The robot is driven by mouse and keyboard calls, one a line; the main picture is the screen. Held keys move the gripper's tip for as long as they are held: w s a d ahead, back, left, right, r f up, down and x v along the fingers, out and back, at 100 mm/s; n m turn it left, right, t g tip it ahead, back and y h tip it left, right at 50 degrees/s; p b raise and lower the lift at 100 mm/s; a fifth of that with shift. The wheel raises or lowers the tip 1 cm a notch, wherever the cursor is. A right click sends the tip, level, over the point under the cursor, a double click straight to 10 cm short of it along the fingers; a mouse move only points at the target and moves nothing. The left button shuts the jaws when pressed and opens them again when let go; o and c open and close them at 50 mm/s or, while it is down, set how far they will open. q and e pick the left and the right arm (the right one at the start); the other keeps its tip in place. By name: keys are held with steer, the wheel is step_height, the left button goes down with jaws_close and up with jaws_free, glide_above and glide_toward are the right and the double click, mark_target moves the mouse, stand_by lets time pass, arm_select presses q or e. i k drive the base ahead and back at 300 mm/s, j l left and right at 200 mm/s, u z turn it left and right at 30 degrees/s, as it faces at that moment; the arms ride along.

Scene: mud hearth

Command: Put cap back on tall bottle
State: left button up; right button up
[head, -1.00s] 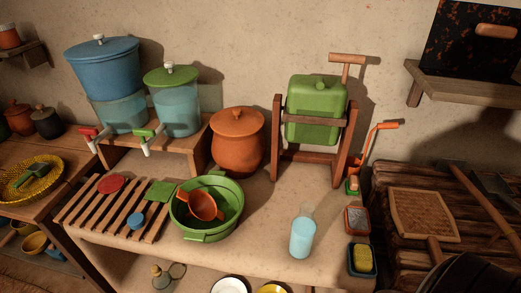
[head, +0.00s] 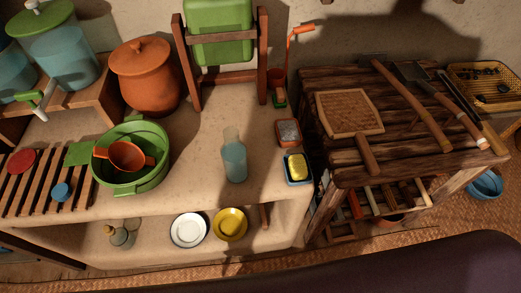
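A tall clear bottle (head: 235,160) with pale blue contents stands upright on the counter, right of the green basin. Its neck is clear and no cap shows on it. A small blue disc (head: 61,191) and a larger red disc (head: 22,160) lie on the slatted wooden rack (head: 38,192) at the left. A green square piece (head: 78,153) lies at the rack's right side, by the basin. I cannot tell which of these is the bottle's cap. Neither gripper is in view.
The green basin (head: 150,178) holds an orange strainer (head: 126,156). A blue tray with a yellow sponge (head: 297,167) and a reddish dish (head: 289,132) stand right of the bottle. A clay pot (head: 147,78) stands behind. The counter around the bottle is clear.

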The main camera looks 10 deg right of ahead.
mark_target(233, 152)
steer(key=j+z, duration=0.15)
steer(key=z, duration=0.5)
steer(key=k+j+z, duration=0.25)
steer(key=j, duration=0.15)
steer(key=j+z, duration=0.25)
steer(key=j, duration=0.2)
steer(key=k+j+z, duration=0.45)
steer(key=j, duration=0.2)
steer(key=k+j, duration=0.65)
steer(key=j, duration=0.2)
steer(key=k+j+z, duration=0.15)
steer(key=k+j, duration=0.55)
steer(key=j, duration=0.1)
